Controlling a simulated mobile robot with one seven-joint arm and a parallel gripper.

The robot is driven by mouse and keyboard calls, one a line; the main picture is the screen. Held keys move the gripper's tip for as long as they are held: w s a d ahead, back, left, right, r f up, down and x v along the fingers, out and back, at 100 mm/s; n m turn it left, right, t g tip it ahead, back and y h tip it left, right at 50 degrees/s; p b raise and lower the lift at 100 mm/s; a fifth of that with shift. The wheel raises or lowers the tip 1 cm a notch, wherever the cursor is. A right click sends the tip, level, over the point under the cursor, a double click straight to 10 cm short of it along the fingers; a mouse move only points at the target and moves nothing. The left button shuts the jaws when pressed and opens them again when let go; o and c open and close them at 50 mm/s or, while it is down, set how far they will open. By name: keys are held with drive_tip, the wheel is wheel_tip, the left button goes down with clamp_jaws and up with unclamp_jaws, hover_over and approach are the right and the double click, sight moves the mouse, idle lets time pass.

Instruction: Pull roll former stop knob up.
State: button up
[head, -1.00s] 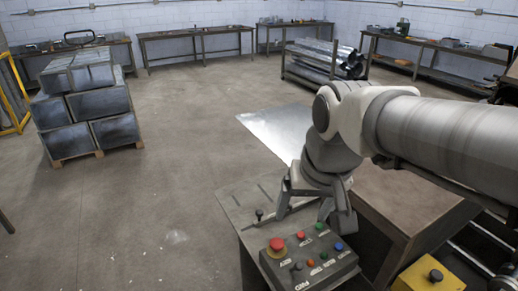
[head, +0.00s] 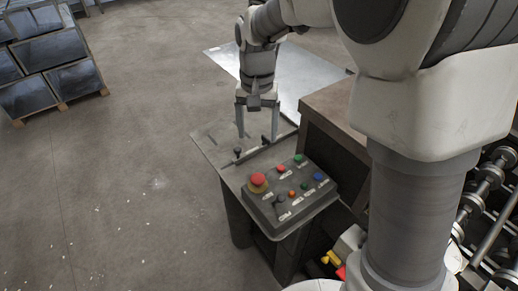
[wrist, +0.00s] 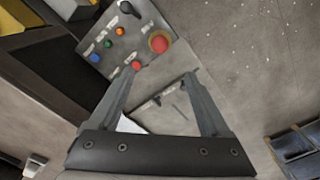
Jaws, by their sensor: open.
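The stop knob is a red mushroom knob (head: 258,180) on a yellow ring, at the left corner of a dark control box (head: 290,205). My gripper (head: 256,138) is open and empty, pointing down over the grey stand top, behind the box and apart from the knob.
Several smaller coloured buttons and a black selector (wrist: 130,9) share the box. A small dark lever (head: 237,152) stands on the stand top (head: 215,150). A brown cabinet (head: 335,110) is close on the right. Open floor lies left.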

sight(258, 177)
wheel_tip(258, 177, down, 17)
drive_tip(key=shift+s+r, duration=0.1)
drive_tip(key=shift+r, duration=0.1)
idle(0.3)
clamp_jaws()
idle(0.4)
